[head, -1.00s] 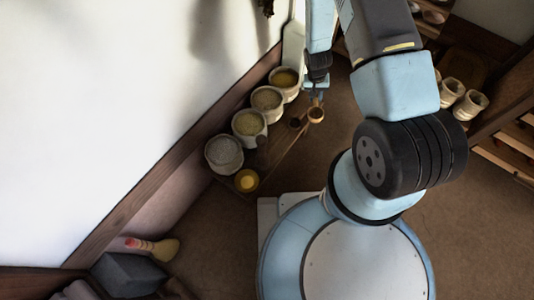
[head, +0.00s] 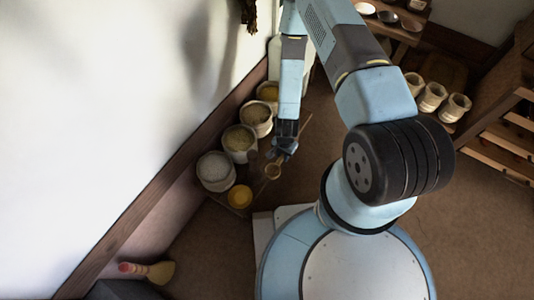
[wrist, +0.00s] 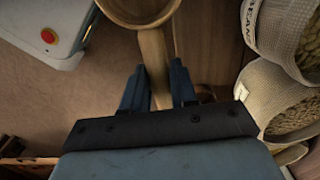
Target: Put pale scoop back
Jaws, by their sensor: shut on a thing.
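The pale scoop (head: 273,171) hangs at the end of my gripper (head: 285,148) in the head view, beside the row of grain sacks and above the low wooden board. In the wrist view my gripper (wrist: 157,90) is shut on the pale scoop's handle (wrist: 153,52). The scoop's round bowl points away from the gripper and is cut off by the top edge. A small dark brown curved thing (wrist: 206,93) shows behind the right finger; I cannot tell what it is.
Several open sacks (head: 240,140) of grain or meal stand along the left wall. A yellow-topped container (head: 240,196) is near the front sack. A brush (head: 150,270) lies at lower left. Pale pots (head: 432,97) and slatted shelves (head: 500,150) are at right. Brown floor is clear at lower right.

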